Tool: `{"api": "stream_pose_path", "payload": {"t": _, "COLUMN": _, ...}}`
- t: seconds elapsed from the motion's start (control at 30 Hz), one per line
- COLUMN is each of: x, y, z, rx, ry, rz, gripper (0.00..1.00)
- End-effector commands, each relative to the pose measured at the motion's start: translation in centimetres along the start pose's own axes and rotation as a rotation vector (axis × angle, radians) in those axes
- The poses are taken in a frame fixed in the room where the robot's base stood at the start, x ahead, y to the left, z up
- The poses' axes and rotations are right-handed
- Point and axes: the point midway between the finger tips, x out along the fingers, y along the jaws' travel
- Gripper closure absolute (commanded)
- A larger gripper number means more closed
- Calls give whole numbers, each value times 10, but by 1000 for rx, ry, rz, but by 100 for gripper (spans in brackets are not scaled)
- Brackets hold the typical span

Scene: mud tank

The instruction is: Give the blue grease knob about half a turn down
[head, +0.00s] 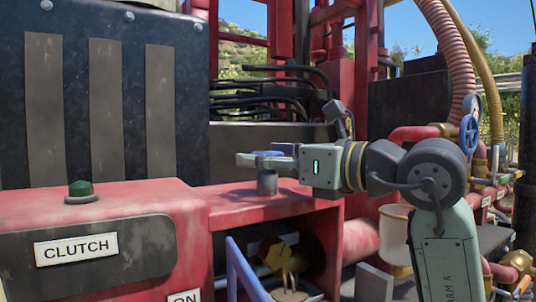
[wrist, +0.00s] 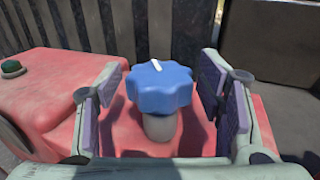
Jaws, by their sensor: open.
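The blue grease knob (wrist: 160,88) is a lobed knob with a white mark on top, set on a short grey stem (wrist: 161,126). In the wrist view it stands upright between the two fingers of my gripper (wrist: 164,95). The gripper is open, with a visible gap on each side of the knob. In the head view my gripper (head: 262,161) reaches in from the right at knob height. There the blue knob (head: 267,153) shows only in part, as the near finger covers some of it. The grey stem (head: 267,182) stands on the red ledge.
The red housing (head: 110,205) carries a green button (head: 81,188) and a CLUTCH label (head: 76,249). A black slatted panel (head: 105,95) rises behind. A blue lever (head: 243,270) stands below the ledge. A blue handwheel (head: 469,134) and hoses are at the right.

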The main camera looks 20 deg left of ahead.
Motion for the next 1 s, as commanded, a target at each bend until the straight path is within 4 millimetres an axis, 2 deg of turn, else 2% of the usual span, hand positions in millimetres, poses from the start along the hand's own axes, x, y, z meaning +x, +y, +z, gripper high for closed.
{"api": "stream_pose_path", "payload": {"t": 0.17, "x": 0, "y": 0, "z": 0, "rx": 0, "ry": 0, "rz": -1, "gripper": 38}}
{"api": "stream_pose_path", "payload": {"t": 0.9, "x": 0, "y": 0, "z": 0, "rx": 0, "ry": 0, "rz": -1, "gripper": 87}}
{"api": "stream_pose_path", "payload": {"t": 1.0, "x": 0, "y": 0, "z": 0, "rx": 0, "ry": 0, "rz": -4, "gripper": 87}}
